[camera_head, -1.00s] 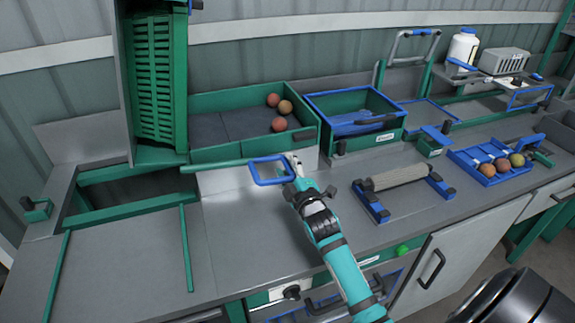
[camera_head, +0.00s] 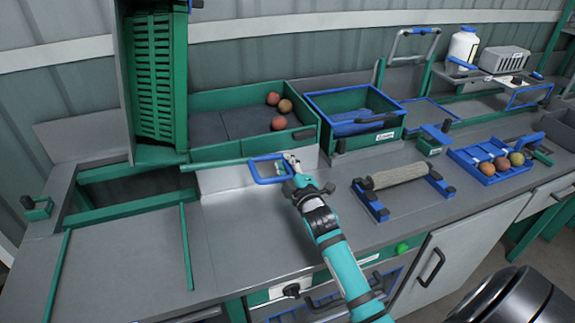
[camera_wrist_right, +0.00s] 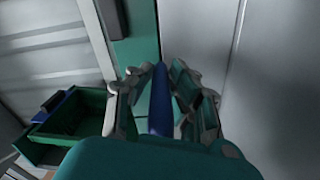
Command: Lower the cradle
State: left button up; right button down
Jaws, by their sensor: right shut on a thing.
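The cradle (camera_head: 123,75) is a tall green and grey frame at the upper left of the head view. It stands tipped up, with a slatted green crate (camera_head: 156,80) upright against it. A green bar (camera_head: 212,165) runs right from its base and ends in a blue loop handle (camera_head: 264,178). My right gripper (camera_head: 285,163) is shut on the blue handle. In the right wrist view the blue handle bar (camera_wrist_right: 160,98) lies between the two fingers. My left gripper is not in view.
A green tray (camera_head: 240,92) with several tomatoes is behind the handle. A blue-rimmed green bin (camera_head: 352,108) stands right of it. A roller on a blue stand (camera_head: 398,175) is right of my arm. An opening (camera_head: 130,190) in the bench lies below the cradle.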

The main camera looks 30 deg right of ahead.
pick_arm(q)
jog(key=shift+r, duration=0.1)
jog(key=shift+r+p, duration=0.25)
jog(key=shift+p, duration=0.05)
pick_arm(e)
jog(key=shift+r, duration=0.35)
